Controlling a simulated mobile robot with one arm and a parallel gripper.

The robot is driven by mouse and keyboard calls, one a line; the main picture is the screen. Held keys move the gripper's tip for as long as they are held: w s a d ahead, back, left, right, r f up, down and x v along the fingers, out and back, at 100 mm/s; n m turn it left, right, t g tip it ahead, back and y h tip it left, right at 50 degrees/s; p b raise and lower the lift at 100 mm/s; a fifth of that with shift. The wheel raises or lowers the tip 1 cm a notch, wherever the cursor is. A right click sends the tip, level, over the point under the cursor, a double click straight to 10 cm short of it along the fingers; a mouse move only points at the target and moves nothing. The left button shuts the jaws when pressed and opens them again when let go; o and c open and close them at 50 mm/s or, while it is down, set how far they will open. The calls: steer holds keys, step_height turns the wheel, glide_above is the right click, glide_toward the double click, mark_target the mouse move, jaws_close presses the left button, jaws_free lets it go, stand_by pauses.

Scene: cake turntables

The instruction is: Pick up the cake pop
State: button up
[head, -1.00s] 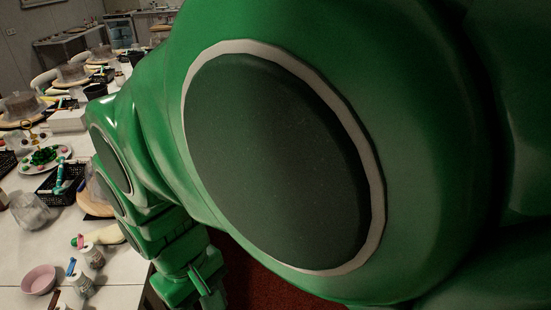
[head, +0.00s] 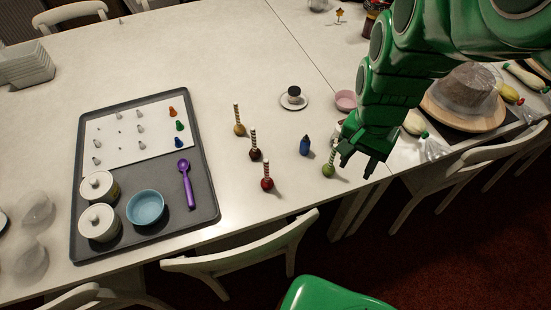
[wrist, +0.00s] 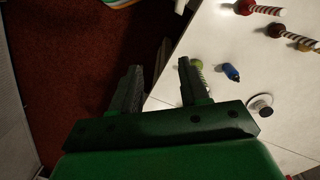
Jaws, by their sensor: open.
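Several cake pops with striped sticks stand on the white table. In the head view they are a yellow one (head: 239,129), a dark brown one (head: 255,154), a red one (head: 267,184) and a green one (head: 328,171). My gripper (head: 358,165) is open and empty, just right of the green cake pop near the table's front edge. In the wrist view the jaws (wrist: 160,66) spread over the floor and table edge. The green cake pop (wrist: 197,65) shows there beside the right finger, partly hidden by it, not between the fingers.
A small blue bottle (head: 304,146) stands left of the green pop. A black-and-white item on a saucer (head: 294,105) and a pink bowl (head: 346,98) are behind. A grey tray (head: 205,205) lies left. White chairs (head: 250,256) line the front edge.

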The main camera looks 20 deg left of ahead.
steer(key=w+a+f, duration=0.1)
steer(key=a+f, duration=0.2)
steer(key=a, duration=0.3)
steer(key=w+a+f, duration=0.1)
steer(key=a+f, duration=0.2)
steer(key=a, duration=0.3)
steer(key=m, duration=0.1)
glide_above(267, 168)
step_height(267, 168, down, 5)
steer(key=shift+t, duration=0.4)
steer(key=shift+a+f, duration=0.2)
steer(key=shift+f, duration=0.8)
steer(key=shift+a+f, duration=0.15)
steer(key=shift+f, duration=0.85)
steer(key=shift+w+d+f, duration=0.1)
steer(key=shift+w+f, duration=0.05)
steer(key=shift+f, duration=0.8)
steer(key=shift+w+f, duration=0.15)
steer(key=shift+f, duration=0.8)
jaws_close()
